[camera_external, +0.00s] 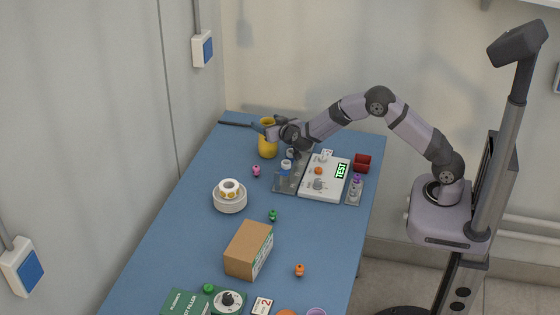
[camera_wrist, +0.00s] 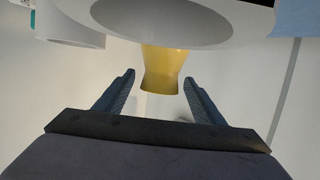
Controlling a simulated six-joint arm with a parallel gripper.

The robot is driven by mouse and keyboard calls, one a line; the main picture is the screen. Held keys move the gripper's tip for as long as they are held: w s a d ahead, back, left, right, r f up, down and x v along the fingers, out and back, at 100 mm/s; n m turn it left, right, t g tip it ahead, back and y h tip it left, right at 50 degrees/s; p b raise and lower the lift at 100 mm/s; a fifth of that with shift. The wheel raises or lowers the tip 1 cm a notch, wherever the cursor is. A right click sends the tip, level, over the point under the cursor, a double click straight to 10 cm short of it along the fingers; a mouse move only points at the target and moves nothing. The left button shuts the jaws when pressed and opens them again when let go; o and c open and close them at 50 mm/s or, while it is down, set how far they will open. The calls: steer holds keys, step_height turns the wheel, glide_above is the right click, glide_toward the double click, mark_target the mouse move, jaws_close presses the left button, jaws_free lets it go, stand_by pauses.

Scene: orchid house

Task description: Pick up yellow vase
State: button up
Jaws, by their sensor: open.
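The yellow vase (camera_external: 267,147) stands upright at the far end of the blue table. My gripper (camera_external: 268,131) reaches in from the right at the height of the vase's upper part and hides some of it. In the wrist view the yellow vase (camera_wrist: 162,68) shows in the gap between the two dark fingers of my gripper (camera_wrist: 159,77). The fingers are apart, and I see space on both sides of the vase. Part of the vase is hidden there behind a large grey round shape. Whether a finger touches the vase I cannot tell.
A dark rod (camera_external: 236,124) lies beyond the vase near the wall. A pink figure (camera_external: 256,171) stands in front of the vase. A rack with small jars (camera_external: 286,165) and a white device (camera_external: 325,180) are to the right. A cardboard box (camera_external: 249,249) stands nearer.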

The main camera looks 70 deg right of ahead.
steer(key=shift+w, duration=0.1)
jaws_close()
steer(key=shift+r, duration=0.15)
